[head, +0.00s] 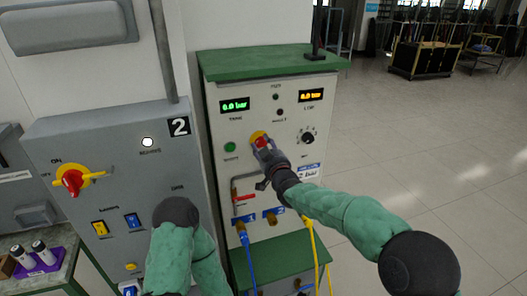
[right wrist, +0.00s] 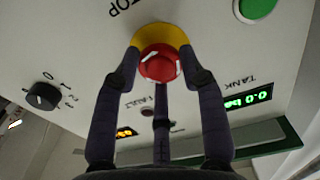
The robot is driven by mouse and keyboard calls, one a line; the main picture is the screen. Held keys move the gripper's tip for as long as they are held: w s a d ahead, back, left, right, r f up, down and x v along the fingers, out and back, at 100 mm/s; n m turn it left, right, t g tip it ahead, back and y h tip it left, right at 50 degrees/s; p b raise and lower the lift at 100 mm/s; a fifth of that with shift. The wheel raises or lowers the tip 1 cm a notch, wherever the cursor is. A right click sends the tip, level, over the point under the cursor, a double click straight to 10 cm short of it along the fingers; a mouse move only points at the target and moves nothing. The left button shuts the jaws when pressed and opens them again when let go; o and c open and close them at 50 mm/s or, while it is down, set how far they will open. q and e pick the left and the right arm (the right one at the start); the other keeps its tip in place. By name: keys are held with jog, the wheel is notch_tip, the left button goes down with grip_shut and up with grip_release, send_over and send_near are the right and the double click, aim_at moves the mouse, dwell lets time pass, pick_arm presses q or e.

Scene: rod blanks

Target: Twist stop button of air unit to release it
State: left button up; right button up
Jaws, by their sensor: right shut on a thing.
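The air unit (head: 305,135) is a pale cabinet with a green top, in the middle of the head view. Its red stop button (head: 261,142) sits on a yellow collar (head: 257,135) on the front panel. In the right wrist view the red button (right wrist: 160,66) shows white marks on its face, with the yellow collar (right wrist: 158,34) behind it. My right gripper (head: 263,147) is at the button, its fingers (right wrist: 160,72) closed against the button's sides. My left arm shows at the bottom of the head view, but its gripper cannot be seen.
A green button (head: 230,147), a black knob (head: 307,137) and two lit displays share the panel. Below are a red-handled valve (head: 244,198), a blue hose (head: 249,262) and a yellow hose (head: 315,250). A grey switch cabinet (head: 110,150) stands left. Open floor lies right.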

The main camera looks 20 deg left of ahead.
jog(key=m+b, duration=0.4)
jog(key=b, duration=0.1)
jog(key=shift+d, duration=0.1)
jog(key=shift+r+m+b, duration=0.1)
jog(key=shift+m+b, duration=0.65)
jog(key=shift+m, duration=0.25)
jog(key=shift+r, duration=0.15)
jog(key=o, duration=1)
jog(key=shift+c, duration=0.2)
jog(key=shift+o, duration=0.9)
jog(key=shift+w+a+f, duration=0.15)
jog(key=shift+a+f, duration=0.05)
jog(key=shift+d, duration=0.1)
jog(key=v, duration=1.2)
